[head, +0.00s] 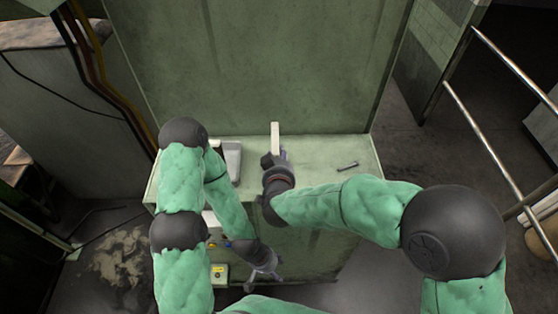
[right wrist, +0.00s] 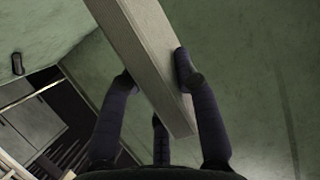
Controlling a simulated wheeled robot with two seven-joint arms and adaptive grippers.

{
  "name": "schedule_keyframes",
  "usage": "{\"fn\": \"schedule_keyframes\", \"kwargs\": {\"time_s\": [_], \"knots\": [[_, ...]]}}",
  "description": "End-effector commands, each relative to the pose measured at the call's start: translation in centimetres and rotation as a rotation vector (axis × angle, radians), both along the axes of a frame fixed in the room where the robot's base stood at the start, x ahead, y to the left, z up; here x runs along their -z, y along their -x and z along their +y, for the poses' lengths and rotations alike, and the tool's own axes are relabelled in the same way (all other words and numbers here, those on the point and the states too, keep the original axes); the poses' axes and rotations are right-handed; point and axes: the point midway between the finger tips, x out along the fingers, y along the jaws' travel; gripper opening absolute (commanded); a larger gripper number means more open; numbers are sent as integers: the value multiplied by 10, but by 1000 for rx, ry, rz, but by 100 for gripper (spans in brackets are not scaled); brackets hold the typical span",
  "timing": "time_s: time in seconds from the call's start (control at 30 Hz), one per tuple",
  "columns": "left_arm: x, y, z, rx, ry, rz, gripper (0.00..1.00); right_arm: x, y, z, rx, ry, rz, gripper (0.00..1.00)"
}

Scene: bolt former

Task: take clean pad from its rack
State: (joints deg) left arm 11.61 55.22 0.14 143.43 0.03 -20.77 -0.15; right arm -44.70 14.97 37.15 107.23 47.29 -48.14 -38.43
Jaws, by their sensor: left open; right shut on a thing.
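The pad is a pale, long rectangular block (head: 275,136) held upright at the middle of the green machine's top. In the right wrist view the pad (right wrist: 147,55) runs between my dark fingers, which press on both sides of it. My right gripper (head: 274,159) is shut on the pad near its lower end; its fingers also show in the right wrist view (right wrist: 158,85). My left gripper (head: 265,280) is open and empty, low in front of the machine. I cannot make out a rack for certain.
The green machine top (head: 325,152) bears a small metal piece (head: 347,165) at the right. A pale box-like part (head: 231,160) stands at the left, partly behind my left arm. A tall green panel (head: 290,65) rises behind. Metal rails (head: 485,130) stand at the right.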

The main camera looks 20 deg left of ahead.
Motion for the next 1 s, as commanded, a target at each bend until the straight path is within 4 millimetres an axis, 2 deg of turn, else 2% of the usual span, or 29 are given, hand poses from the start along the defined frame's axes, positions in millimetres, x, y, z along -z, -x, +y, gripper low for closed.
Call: {"fn": "schedule_keyframes", "kwargs": {"time_s": [0.27,0.4,0.6,0.8,1.0], "knots": [[-9,0,0,0,0,0,59,-56,44,13,-6,-3,-3,0],[-10,0,0,0,0,0,59,-68,77,23,-6,-2,-2,0],[-12,0,0,0,0,0,59,-82,108,31,-4,-1,-1,0],[-13,0,0,0,0,0,59,-88,124,35,-1,1,0,0],[-13,0,0,0,0,0,59,-89,128,35,0,0,1,0]]}}
